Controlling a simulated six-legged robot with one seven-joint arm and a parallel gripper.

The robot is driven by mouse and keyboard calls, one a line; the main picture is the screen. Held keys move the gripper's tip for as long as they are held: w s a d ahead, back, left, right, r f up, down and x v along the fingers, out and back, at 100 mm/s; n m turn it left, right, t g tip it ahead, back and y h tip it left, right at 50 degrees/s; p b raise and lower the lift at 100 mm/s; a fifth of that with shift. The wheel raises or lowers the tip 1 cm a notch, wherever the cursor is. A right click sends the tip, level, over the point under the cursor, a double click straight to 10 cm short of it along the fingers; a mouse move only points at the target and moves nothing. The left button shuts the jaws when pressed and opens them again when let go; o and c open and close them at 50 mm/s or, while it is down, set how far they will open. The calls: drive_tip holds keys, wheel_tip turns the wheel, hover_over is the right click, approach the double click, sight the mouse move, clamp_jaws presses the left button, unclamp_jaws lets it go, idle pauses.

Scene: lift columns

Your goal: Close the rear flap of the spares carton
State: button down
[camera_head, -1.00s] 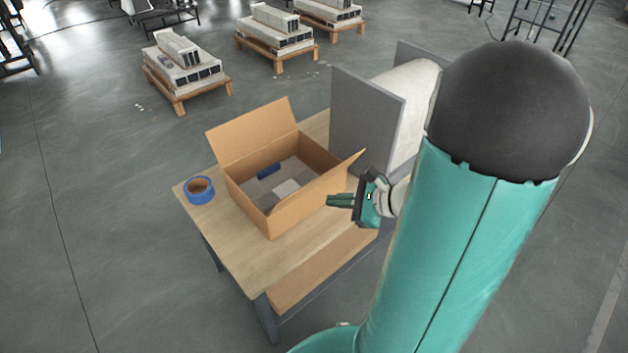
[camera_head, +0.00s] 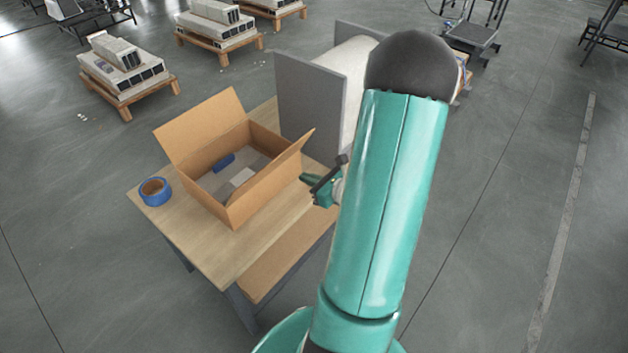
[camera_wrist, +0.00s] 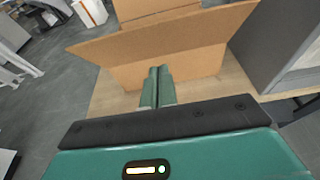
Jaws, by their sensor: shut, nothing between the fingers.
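The spares carton (camera_head: 215,197) stands open on the wooden table, with a blue item (camera_head: 223,162) and a pale item (camera_head: 242,177) inside. Its far-left flap (camera_head: 201,128) stands up and leans outward. Its near-right flap (camera_head: 270,179) tilts up and outward on the side facing my arm. My gripper (camera_head: 305,178) is just right of that near flap, outside the carton, with its fingers shut and empty. In the wrist view my shut fingers (camera_wrist: 158,85) point at the carton's outer wall (camera_wrist: 195,65), below the tilted flap (camera_wrist: 165,35). Whether they touch the wall I cannot tell.
A roll of blue tape (camera_head: 155,191) lies on the table (camera_head: 240,245) left of the carton. A grey upright panel (camera_head: 308,108) with a pale roll (camera_head: 346,75) stands behind it. Loaded pallets (camera_head: 125,80) stand on the floor beyond. The table's front-left corner is clear.

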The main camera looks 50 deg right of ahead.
sight(277, 160)
drive_tip(key=w, duration=0.7)
drive_tip(key=shift+a, duration=0.15)
drive_tip(key=shift+w+r, duration=0.25)
drive_tip(key=shift+w, duration=0.3)
drive_tip(key=shift+r, duration=0.1)
